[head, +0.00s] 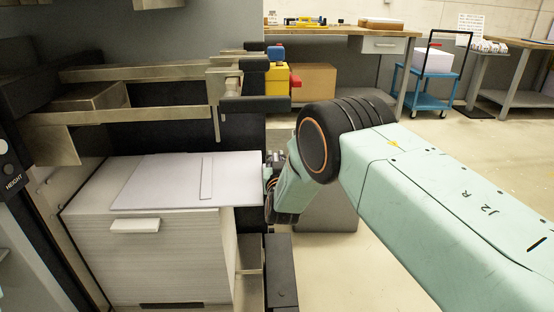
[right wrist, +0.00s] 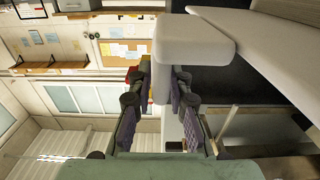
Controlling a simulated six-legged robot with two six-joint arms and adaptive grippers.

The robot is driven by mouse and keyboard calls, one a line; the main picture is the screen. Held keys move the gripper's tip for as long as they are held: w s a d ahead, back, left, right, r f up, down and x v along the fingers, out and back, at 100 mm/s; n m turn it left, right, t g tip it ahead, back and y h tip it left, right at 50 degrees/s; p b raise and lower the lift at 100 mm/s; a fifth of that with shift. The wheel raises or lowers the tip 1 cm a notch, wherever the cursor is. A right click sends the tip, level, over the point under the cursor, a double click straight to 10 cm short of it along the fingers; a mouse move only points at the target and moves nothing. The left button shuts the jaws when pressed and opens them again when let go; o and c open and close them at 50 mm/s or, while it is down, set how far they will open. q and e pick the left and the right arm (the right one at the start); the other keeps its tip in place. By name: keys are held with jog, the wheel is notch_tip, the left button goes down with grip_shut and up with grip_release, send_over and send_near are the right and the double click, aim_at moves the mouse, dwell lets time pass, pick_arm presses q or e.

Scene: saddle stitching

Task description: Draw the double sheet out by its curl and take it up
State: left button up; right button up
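The white double sheet (head: 150,180) lies flat on top of a tall stack of white paper (head: 170,262) in the head view. Its right end juts out past the stack's side. My right gripper (head: 272,170) is at that right end, partly hidden behind its own wrist. In the right wrist view a thick white rounded piece (right wrist: 195,45), seemingly the sheet's curl, sits at the fingertips. The fingers of my right gripper (right wrist: 161,85) close in on the white part from both sides with no visible gap. My left gripper is not in view.
Metal bars (head: 150,117) of the machine reach over the stack close above the sheet. A small white tab (head: 135,226) sticks out from the stack's front. A dark post (head: 281,270) stands right of the stack. A workbench and blue cart (head: 432,85) stand far behind.

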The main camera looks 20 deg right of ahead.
jog(key=o, duration=0.4)
jog(key=shift+w, duration=0.1)
jog(key=shift+c, duration=0.2)
jog(key=v, duration=1.2)
jog(key=s+d+f+n+g+y+p, duration=0.1)
jog(key=s+f+g+p, duration=0.2)
jog(key=s+f+g, duration=0.5)
jog(key=s+d+f+n+g+y+p, duration=0.15)
jog(key=s+f, duration=0.45)
jog(key=s, duration=0.6)
jog(key=s+a+g+y+p, duration=0.2)
jog(key=s+g, duration=0.6)
jog(key=s, duration=1.7)
jog(key=shift+s+r+p, duration=0.2)
jog(key=shift+s+p, duration=0.1)
jog(key=shift+p, duration=0.9)
